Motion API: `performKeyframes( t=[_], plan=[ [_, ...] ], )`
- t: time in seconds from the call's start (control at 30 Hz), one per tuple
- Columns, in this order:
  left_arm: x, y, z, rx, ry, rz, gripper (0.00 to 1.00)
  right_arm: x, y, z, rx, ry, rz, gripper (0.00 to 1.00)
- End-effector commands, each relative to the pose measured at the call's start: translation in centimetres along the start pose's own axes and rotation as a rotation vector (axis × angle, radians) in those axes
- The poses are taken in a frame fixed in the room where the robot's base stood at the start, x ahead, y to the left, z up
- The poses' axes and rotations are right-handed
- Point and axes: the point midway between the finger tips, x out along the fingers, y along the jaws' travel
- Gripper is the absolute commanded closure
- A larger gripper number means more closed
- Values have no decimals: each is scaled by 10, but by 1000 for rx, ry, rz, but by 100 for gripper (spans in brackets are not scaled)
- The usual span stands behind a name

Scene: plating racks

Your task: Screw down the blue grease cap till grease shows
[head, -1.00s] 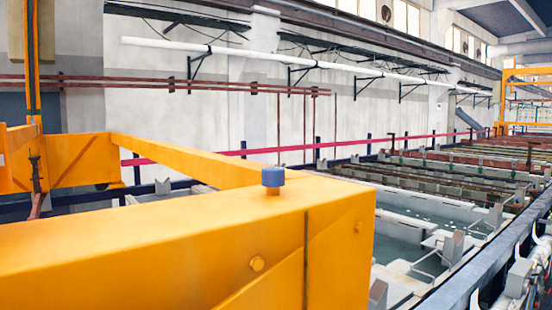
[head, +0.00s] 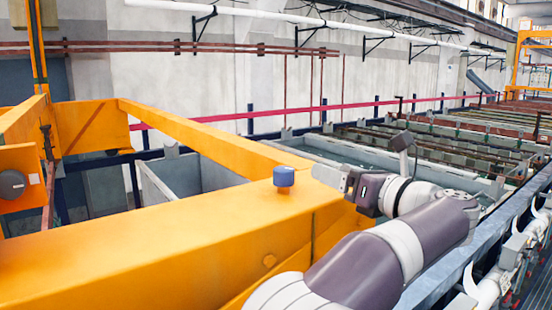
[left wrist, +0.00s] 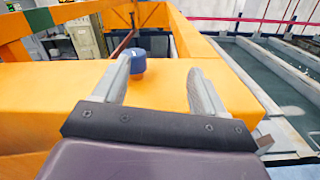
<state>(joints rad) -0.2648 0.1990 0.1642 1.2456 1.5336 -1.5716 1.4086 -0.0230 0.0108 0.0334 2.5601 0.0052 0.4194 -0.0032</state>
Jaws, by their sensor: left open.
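The blue grease cap (head: 284,176) stands upright on a short stem on top of the yellow beam (head: 150,245). My left gripper (head: 328,175) is just right of the cap in the head view, apart from it, its jaws pointing toward it. In the left wrist view the gripper (left wrist: 158,68) is open and empty. There the cap (left wrist: 138,62) shows beyond the fingers, near the left finger, which hides part of its left side. I see no grease at the cap. My right gripper is in neither view.
A yellow cross beam (head: 200,138) runs back from the cap's beam. Liquid-filled tanks (head: 360,152) and racks lie behind and to the right. A grey rail (head: 440,275) runs along the right. The space above the cap is clear.

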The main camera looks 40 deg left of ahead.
Motion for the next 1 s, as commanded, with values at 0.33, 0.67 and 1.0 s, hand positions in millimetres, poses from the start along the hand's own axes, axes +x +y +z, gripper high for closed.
performKeyframes(
  t=[0.33, 0.67, 1.0],
  plan=[
    [33, 37, -7, -198, 54, 153, 29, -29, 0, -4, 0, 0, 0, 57],
    [108, 46, -14, -195, 53, 149, 29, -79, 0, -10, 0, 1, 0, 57],
    [124, 46, -22, -197, 52, 144, 29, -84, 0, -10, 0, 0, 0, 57]
  ],
)
